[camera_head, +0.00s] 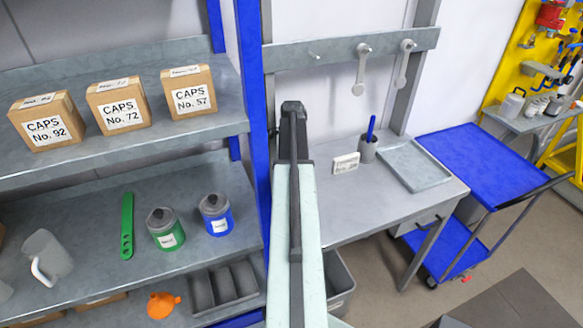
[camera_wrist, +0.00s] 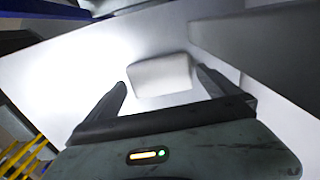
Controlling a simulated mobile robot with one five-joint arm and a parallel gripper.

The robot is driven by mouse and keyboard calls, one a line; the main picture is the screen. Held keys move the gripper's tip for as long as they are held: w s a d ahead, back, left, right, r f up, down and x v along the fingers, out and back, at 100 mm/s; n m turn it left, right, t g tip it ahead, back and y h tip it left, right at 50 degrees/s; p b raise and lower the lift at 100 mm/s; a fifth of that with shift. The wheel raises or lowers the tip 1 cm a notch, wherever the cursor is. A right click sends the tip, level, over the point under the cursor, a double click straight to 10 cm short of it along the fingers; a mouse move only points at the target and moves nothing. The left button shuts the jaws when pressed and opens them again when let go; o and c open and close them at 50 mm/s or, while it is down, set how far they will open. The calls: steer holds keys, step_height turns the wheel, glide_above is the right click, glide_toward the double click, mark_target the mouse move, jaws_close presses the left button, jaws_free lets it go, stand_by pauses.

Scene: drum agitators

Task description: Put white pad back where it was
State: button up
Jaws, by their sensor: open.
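A small white block with dark print on its front, which looks like the white pad (camera_head: 345,163), stands on the grey workbench (camera_head: 335,215), left of the pen cup. In the wrist view a plain whitish block (camera_wrist: 163,72) shows between and just beyond my fingertips; I cannot tell for sure that it is the same thing. My gripper (camera_wrist: 161,80) is open, one dark finger on each side of that block. I cannot tell whether the fingers touch it. In the head view my arm hides the gripper's fingers.
A dark cup with a blue pen (camera_head: 368,149) and a grey tray (camera_head: 413,165) stand on the bench. A rail with hooks (camera_head: 350,49) is above. A blue trolley (camera_head: 490,160) is at the right. Shelves with cap boxes (camera_head: 118,104) and pots (camera_head: 165,230) are left.

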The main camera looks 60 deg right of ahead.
step_height(320, 180, up, 11)
steer(key=p, duration=0.9)
steer(key=shift+f, duration=0.2)
steer(key=shift+f, duration=0.1)
steer(key=shift+s, duration=0.1)
